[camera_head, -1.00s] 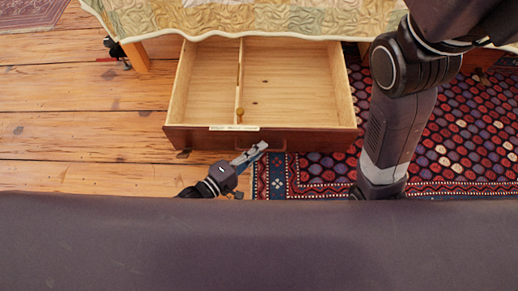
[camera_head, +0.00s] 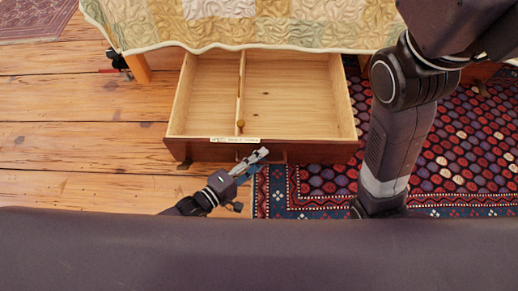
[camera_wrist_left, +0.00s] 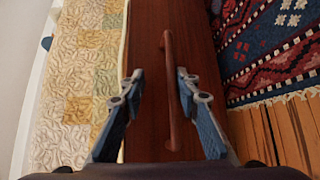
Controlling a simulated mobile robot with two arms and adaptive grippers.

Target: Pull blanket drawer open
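The blanket drawer (camera_head: 300,149) stands pulled out from under the bed. Its inside is open to view, with a wooden divider and a small round knob-like piece. In the left wrist view the reddish-brown drawer front (camera_wrist_left: 146,70) carries a long bar handle (camera_wrist_left: 174,118). My left gripper (camera_head: 263,154) is at the drawer front. In the wrist view its fingers (camera_wrist_left: 161,84) are apart, one on each side of the handle; I cannot tell whether either touches it. My right arm hangs at the right, and its gripper is hidden.
A bed with a patterned quilt (camera_head: 290,28) overhangs the drawer's back. A red and blue rug (camera_head: 460,150) lies to the right and under the drawer. Bare wood floor (camera_head: 80,155) is free to the left. A bed leg (camera_head: 138,68) stands at the left.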

